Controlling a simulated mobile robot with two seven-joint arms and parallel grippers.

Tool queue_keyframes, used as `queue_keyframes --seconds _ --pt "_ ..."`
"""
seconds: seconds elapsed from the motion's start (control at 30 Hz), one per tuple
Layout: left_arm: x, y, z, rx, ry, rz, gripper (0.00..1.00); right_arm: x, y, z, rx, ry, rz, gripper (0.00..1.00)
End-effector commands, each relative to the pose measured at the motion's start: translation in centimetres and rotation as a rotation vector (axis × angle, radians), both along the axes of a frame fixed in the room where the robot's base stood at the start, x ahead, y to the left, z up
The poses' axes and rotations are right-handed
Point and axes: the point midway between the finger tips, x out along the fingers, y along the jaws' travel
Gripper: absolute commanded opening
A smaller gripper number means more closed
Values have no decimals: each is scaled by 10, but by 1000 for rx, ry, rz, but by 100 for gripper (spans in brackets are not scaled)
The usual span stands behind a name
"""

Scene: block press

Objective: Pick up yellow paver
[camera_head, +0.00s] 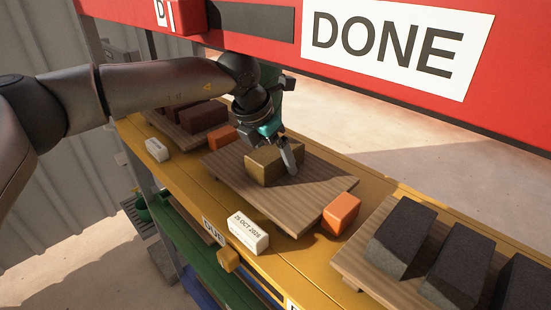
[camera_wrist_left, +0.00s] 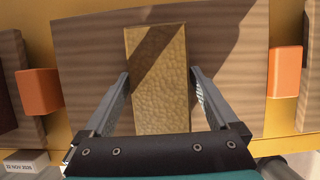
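The yellow paver (camera_head: 266,164) lies on a wooden board (camera_head: 318,197) on the yellow shelf. It also shows in the left wrist view (camera_wrist_left: 158,85), lengthwise between my fingers. My left gripper (camera_head: 287,163) is over the board at the paver. In the left wrist view my left gripper (camera_wrist_left: 158,85) is open, with one finger on each side of the paver and a visible gap on both sides. My right gripper is not in view.
Orange blocks (camera_head: 341,213) (camera_head: 222,137) flank the board. Dark grey pavers (camera_head: 401,238) lie on a board at right; dark reddish pavers (camera_head: 203,116) lie at left. A white date block (camera_head: 247,232) stands at the front edge. A red beam (camera_head: 520,70) marked DONE runs above.

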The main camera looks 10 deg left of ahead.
Motion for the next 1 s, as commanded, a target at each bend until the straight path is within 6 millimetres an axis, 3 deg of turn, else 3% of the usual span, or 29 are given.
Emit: queue_keyframes --seconds 0.07,0.8,1.0 --pt "0 0 0 0 0 0 83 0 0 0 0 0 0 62" --pt "0 0 0 0 -1 0 0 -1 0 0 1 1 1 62" --pt "0 0 0 0 -1 0 0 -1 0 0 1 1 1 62"
